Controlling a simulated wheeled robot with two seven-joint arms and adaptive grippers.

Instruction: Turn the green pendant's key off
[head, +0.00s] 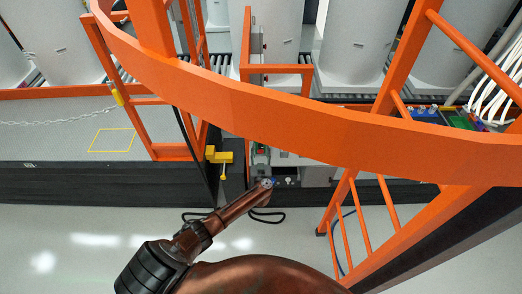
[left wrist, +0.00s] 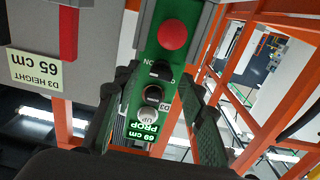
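The green pendant (left wrist: 186,60) fills the middle of the left wrist view, tilted and upside down. My left gripper (left wrist: 157,78) is open, one finger on each side of the pendant's face, tips about level with the key switch. Contact cannot be told. In the head view my left gripper (head: 261,160) is small, in front of the pendant. My right gripper is out of view.
An orange curved rail (head: 300,125) crosses above the work spot. An orange ladder (head: 360,215) stands to the right. A yellow bracket (head: 219,157) sits just left of the gripper. A D3 HEIGHT 65 cm label (left wrist: 36,69) is on a grey panel. White tanks stand behind.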

